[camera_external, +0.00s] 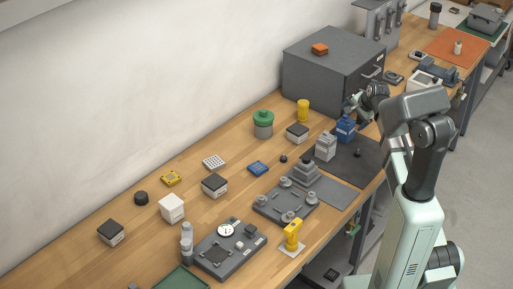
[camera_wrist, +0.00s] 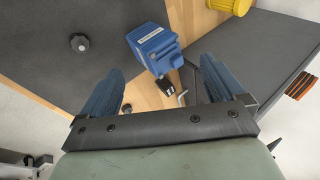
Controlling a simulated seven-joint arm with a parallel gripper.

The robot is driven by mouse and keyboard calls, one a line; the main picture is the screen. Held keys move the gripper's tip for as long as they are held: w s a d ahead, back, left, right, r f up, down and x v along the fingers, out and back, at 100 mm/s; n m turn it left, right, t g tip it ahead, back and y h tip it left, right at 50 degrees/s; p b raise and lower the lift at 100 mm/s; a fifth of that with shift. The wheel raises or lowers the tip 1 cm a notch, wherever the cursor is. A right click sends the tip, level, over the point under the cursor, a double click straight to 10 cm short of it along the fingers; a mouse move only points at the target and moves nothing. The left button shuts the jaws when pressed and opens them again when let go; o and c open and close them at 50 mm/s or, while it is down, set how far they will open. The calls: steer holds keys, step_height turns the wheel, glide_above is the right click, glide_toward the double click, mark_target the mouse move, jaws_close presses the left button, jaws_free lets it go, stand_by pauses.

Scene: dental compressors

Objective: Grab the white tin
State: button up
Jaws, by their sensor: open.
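My gripper (camera_external: 354,103) is at the right of the bench, by the grey cabinet and above a blue tin (camera_external: 345,129). In the wrist view my gripper (camera_wrist: 161,70) has its two blue fingers wide apart with nothing held between them. The blue tin (camera_wrist: 154,48) shows beyond the fingertips there. A pale grey-white tin (camera_external: 325,148) stands just left of the blue one in the external view. A plain white box (camera_external: 172,208) stands farther down the bench. I cannot tell which is the white tin. Neither pale thing shows in the wrist view.
The large grey cabinet (camera_external: 325,78) with an orange block on top stands behind my gripper. A yellow cylinder (camera_external: 303,110) stands in front of it; a dark mat (camera_external: 360,162) lies nearby. Several dark-lidded boxes and a grey fixture (camera_external: 285,203) crowd the bench.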

steer(key=s+a+r+n+g+y, duration=0.1)
steer(key=a+n, duration=0.2)
steer(key=a, duration=0.8)
steer(key=s+a+r+n+g, duration=0.1)
steer(key=s+a+n, duration=0.1)
steer(key=a, duration=0.9)
steer(key=n+g+h, duration=0.3)
steer(key=n+g, duration=0.1)
steer(key=n, duration=1)
glide_toward(170, 199)
steer(key=shift+w+a+f, duration=0.15)
steer(key=shift+w+a, duration=0.05)
steer(key=shift+w, duration=0.15)
steer(key=shift+s+f, duration=0.1)
steer(key=shift+f, duration=0.4)
step_height(170, 199, down, 8)
steer(key=shift+r, duration=0.2)
steer(key=shift+s+d+f, duration=0.1)
steer(key=shift+s+f, duration=0.1)
steer(key=shift+f, duration=0.65)
steer(key=shift+s+f, duration=0.15)
steer(key=shift+f, duration=0.75)
steer(key=shift+s+d+f, duration=0.1)
steer(key=shift+s+f, duration=0.1)
steer(key=shift+f, duration=0.65)
steer(key=shift+c, duration=0.4)
